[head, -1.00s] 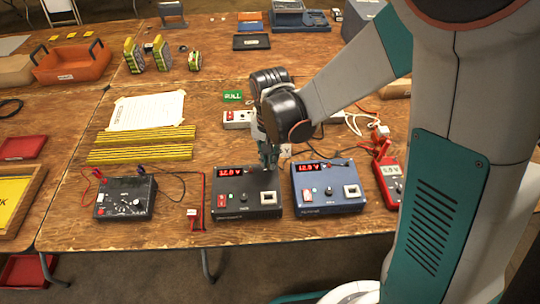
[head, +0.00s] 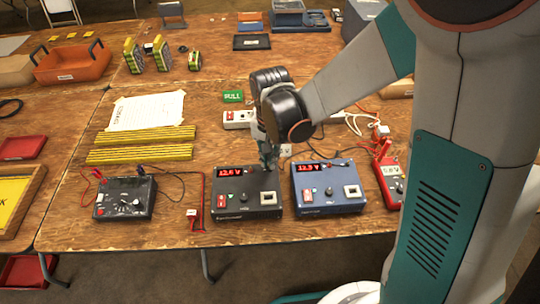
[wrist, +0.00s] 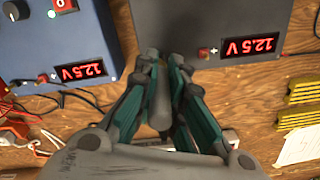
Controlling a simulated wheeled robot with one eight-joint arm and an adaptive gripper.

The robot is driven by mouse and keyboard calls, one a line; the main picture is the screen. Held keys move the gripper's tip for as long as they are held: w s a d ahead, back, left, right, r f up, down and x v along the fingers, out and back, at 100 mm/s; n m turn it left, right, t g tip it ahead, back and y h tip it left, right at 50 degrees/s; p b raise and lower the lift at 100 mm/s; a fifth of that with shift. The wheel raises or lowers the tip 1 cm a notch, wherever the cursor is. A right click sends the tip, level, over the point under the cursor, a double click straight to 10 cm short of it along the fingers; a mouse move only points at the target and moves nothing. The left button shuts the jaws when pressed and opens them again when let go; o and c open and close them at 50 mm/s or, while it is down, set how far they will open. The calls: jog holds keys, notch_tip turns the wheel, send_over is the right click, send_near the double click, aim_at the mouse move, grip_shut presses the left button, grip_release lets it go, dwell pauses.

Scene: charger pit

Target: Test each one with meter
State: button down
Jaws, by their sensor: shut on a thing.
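My gripper (head: 268,160) is at the back edge of the black charger box (head: 245,200), near its display. In the wrist view my fingers (wrist: 161,62) are closed around a grey rod-like probe (wrist: 159,105), its tip end at the box's edge; I cannot tell whether it touches a terminal.
A black analog device (head: 125,198) with red and black leads sits at left. The table's front edge is close to the boxes.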

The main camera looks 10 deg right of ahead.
jog(key=shift+f+b, duration=0.85)
jog(key=shift+f, duration=0.1)
dwell(1.2)
jog(key=c, duration=1.6)
grip_release()
jog(key=shift+o, duration=0.2)
jog(key=shift+o, duration=1.4)
jog(key=shift+r, duration=0.1)
jog(key=shift+r+p, duration=2.7)
jog(key=shift+r, duration=1)
